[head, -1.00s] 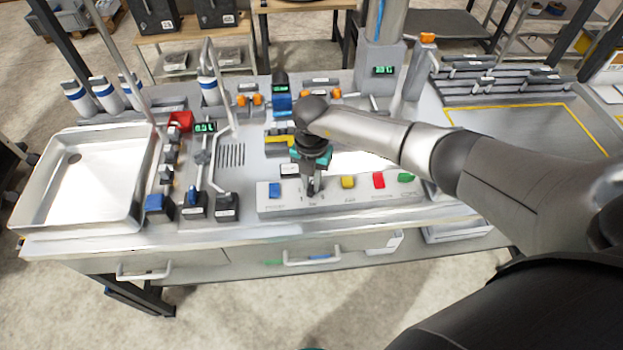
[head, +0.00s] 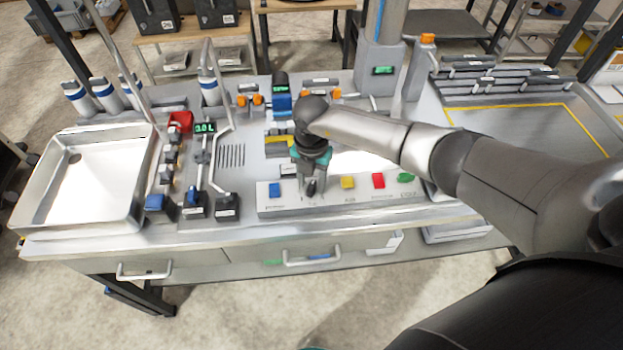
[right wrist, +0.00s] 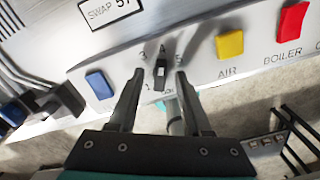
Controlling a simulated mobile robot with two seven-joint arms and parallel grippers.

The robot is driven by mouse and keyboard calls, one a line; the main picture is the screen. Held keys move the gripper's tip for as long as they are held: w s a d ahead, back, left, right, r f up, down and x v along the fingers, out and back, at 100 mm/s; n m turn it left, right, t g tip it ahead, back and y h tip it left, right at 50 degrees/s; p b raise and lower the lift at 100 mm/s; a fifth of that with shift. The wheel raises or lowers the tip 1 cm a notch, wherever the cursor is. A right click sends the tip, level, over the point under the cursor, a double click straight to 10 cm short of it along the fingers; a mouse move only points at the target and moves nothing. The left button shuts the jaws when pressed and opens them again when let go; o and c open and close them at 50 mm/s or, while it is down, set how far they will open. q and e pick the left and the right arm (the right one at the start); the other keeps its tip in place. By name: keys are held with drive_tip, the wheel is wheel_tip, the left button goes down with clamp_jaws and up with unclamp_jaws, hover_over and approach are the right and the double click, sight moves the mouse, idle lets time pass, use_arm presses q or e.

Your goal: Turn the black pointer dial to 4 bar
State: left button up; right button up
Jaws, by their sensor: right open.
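The black pointer dial (right wrist: 160,72) sits on the grey front panel. In the right wrist view its pointer is aimed up the picture, close to a digit that looks like 4, with 3 to its left and 5 to its right. My right gripper (right wrist: 158,84) is open, with one finger on each side of the dial; small gaps show, and I cannot tell if either finger touches it. In the head view the right gripper (head: 312,178) points down at the panel, and the dark dial (head: 310,188) shows between its fingers. My left gripper is not in view.
On the same panel a blue button (head: 274,190) is left of the dial; yellow (head: 347,182), red (head: 378,180) and green (head: 406,177) buttons are to its right. A white tray (head: 140,215) stands at the far left. Valves and displays fill the bench behind.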

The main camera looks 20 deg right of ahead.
sight(311, 186)
drive_tip(key=shift+r, duration=0.1)
wheel_tip(311, 186, up, 15)
drive_tip(key=shift+b, duration=0.3)
idle(0.4)
